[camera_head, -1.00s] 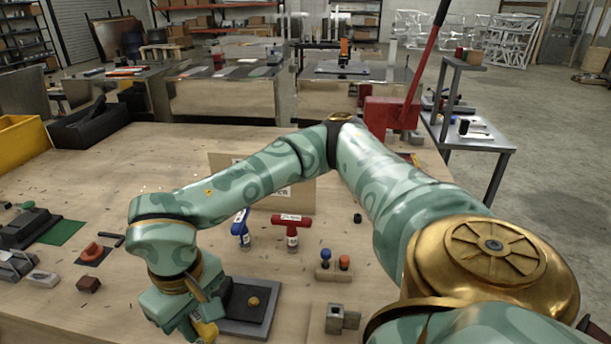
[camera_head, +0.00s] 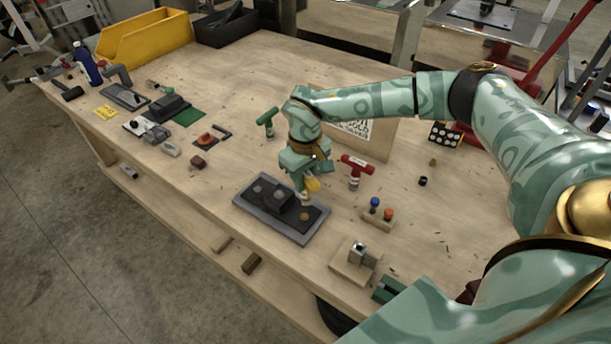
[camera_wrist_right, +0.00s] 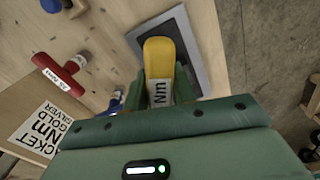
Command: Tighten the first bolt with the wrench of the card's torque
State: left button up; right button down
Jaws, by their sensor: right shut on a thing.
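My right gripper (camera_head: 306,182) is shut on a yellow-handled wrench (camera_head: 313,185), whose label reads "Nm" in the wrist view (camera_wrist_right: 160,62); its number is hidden. It hangs over the back right part of a dark plate with a grey rim (camera_head: 262,222). A gold bolt (camera_head: 304,216) sits at the plate's right end, just below the wrench; I cannot tell whether they touch. A red wrench (camera_head: 356,166) and a green wrench (camera_head: 267,120) stand behind. The card (camera_head: 378,136) stands behind the arm, partly covered; in the wrist view (camera_wrist_right: 38,130) "Nm", "GOLD" and "SILVER" show. My left gripper is out of view.
A small stand with blue and orange knobs (camera_head: 379,214) and a wooden block with a metal part (camera_head: 355,263) lie right of the plate. Small tools and a yellow bin (camera_head: 145,42) are at the left. The table's front edge is close to the plate.

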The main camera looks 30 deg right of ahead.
aim_at(305, 195)
jog(key=shift+r, duration=0.1)
jog(key=shift+w+f, duration=0.1)
jog(key=shift+f, duration=0.1)
jog(key=shift+f+b, duration=0.5)
jog(key=shift+f, duration=0.85)
jog(key=shift+f+b, duration=0.75)
jog(key=shift+f, duration=1.1)
jog(key=shift+r+m+p, duration=0.1)
jog(key=shift+m+p, duration=0.2)
jog(key=shift+m, duration=0.1)
jog(key=m+p, duration=0.2)
jog(key=m, duration=0.1)
jog(key=shift+a+r+m, duration=0.1)
jog(key=shift+r+m, duration=0.05)
jog(key=shift+m, duration=0.15)
jog(key=shift+f, duration=0.2)
notch_tip(305, 195, up, 7)
jog(key=p, duration=0.5)
jog(key=shift+f+p, duration=0.15)
jog(key=shift+p, duration=0.2)
